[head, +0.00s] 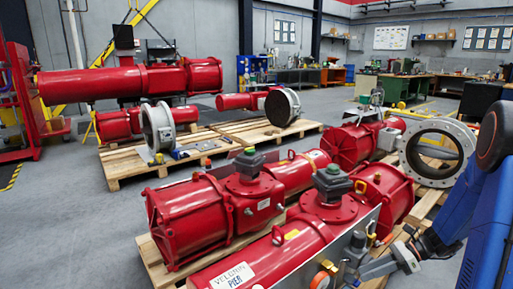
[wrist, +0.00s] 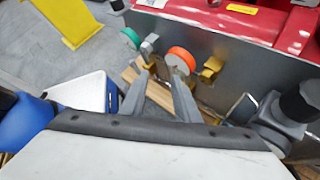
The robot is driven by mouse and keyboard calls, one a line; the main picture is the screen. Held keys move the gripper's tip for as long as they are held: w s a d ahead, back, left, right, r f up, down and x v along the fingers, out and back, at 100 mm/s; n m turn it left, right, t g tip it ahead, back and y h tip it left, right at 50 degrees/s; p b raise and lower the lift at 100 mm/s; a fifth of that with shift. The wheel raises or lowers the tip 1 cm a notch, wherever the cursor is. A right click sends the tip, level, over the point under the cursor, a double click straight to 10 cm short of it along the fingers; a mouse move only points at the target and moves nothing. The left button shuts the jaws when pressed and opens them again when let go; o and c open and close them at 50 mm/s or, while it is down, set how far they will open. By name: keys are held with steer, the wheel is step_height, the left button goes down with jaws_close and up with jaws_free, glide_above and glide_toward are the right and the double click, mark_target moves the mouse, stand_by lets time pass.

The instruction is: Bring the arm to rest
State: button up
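My gripper (head: 368,268) is at the lower right of the head view, beside the grey panel (head: 352,240) on the front red valve actuator (head: 290,245). In the wrist view my gripper (wrist: 161,76) has its two fingers apart, with nothing held between them. Just beyond the fingertips is an orange round part (wrist: 181,60) on the panel. A green round part (wrist: 130,38) is to its left and a yellow fitting (wrist: 211,68) to its right. I cannot tell whether a finger touches any of these.
Red actuators, such as the near-left one (head: 195,215), lie on wooden pallets (head: 118,168). A large ring flange (head: 438,152) stands close to my arm. A yellow post (wrist: 68,20) is at the wrist view's upper left. Grey floor (head: 60,230) is clear at left.

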steer(key=s+a+r+n+t+h, duration=0.1)
steer(key=s+a+r+n+h, duration=0.1)
steer(key=s+r+n+h, duration=0.2)
steer(key=s+a+r+n+t+h, duration=0.1)
steer(key=s+a+r+n+h, duration=0.2)
steer(key=s+r+n, duration=0.5)
steer(key=s+a+r+n+t+h, duration=0.2)
steer(key=s+r+n, duration=0.4)
steer(key=s+n, duration=0.5)
steer(key=shift+a+r+h, duration=0.3)
steer(key=shift+a+h, duration=0.35)
steer(key=shift+h, duration=0.65)
